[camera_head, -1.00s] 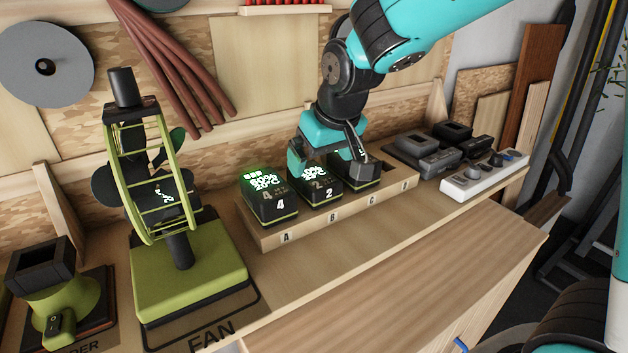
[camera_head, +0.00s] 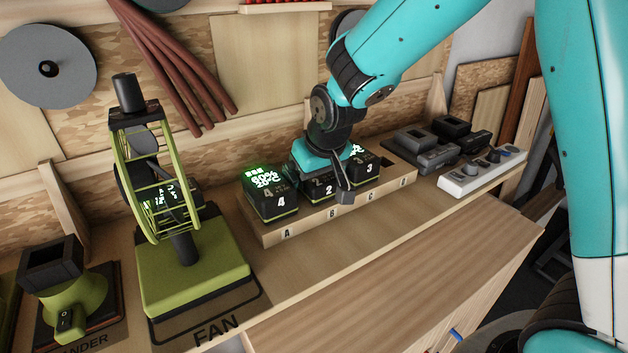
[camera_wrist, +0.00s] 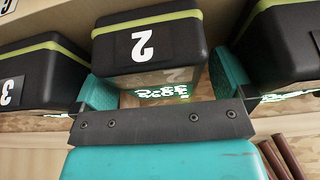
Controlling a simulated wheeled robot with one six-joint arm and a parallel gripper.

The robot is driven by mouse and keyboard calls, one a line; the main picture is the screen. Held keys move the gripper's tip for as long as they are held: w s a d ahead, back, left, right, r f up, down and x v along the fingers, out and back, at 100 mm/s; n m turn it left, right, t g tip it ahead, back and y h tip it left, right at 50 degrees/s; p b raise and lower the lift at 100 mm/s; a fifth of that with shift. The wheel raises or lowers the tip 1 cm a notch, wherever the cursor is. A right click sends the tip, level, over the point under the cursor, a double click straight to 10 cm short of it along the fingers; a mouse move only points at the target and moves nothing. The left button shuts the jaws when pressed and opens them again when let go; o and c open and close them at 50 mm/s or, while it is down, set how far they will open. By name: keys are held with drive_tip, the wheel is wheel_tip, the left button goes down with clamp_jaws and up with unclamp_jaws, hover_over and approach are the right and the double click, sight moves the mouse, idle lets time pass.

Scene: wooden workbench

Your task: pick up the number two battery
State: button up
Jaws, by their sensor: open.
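The number two battery (camera_head: 322,188), black with a green band and a white 2, sits in slot B of the wooden holder (camera_head: 300,228), partly covered by my gripper (camera_head: 319,177) in the head view. In the wrist view, the number two battery (camera_wrist: 150,44) lies between the teal-padded fingers of my gripper (camera_wrist: 160,84). The jaws are open, with one finger on each side of it. Whether the pads touch its sides cannot be told.
Battery 4 (camera_head: 272,200) in slot A and battery 3 (camera_head: 370,170) in slot C stand close on either side. Slot D (camera_head: 402,172) looks empty. A green fan (camera_head: 190,265) stands left; dark chargers (camera_head: 440,155) and a white power strip (camera_head: 482,175) are right.

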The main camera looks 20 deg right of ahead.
drive_tip(key=shift+f, duration=0.25)
drive_tip(key=c, duration=1.2)
drive_tip(key=shift+r, duration=0.4)
drive_tip(key=shift+c, duration=0.2)
wheel_tip(320, 180, up, 10)
drive_tip(key=shift+f+b, duration=0.1)
drive_tip(key=shift+b, duration=0.75)
